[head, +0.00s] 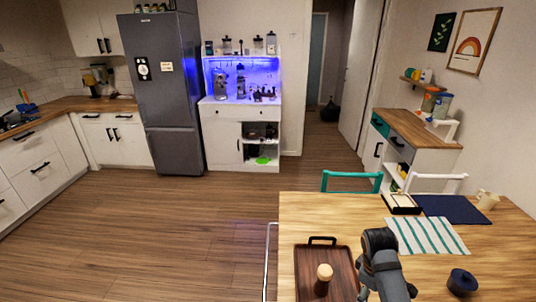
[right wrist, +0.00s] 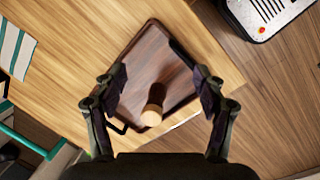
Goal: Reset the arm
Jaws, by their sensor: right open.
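My right gripper (right wrist: 160,82) is open in the right wrist view, with its two fingers wide apart and nothing between them. Beyond the fingers lies a dark wooden tray (right wrist: 143,62) on the table. My right arm (head: 383,262) reaches over the table in the head view, where its fingers cannot be made out. My left arm and gripper are not in view.
The tray (head: 310,257) bears a dark item with a pale round top (head: 324,272). A striped cloth (head: 426,236), blue mat (head: 455,208) and dark blue pot (head: 462,281) are on the table. The espresso cabinet (head: 215,140) stands at the back. Floor left of the table is clear.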

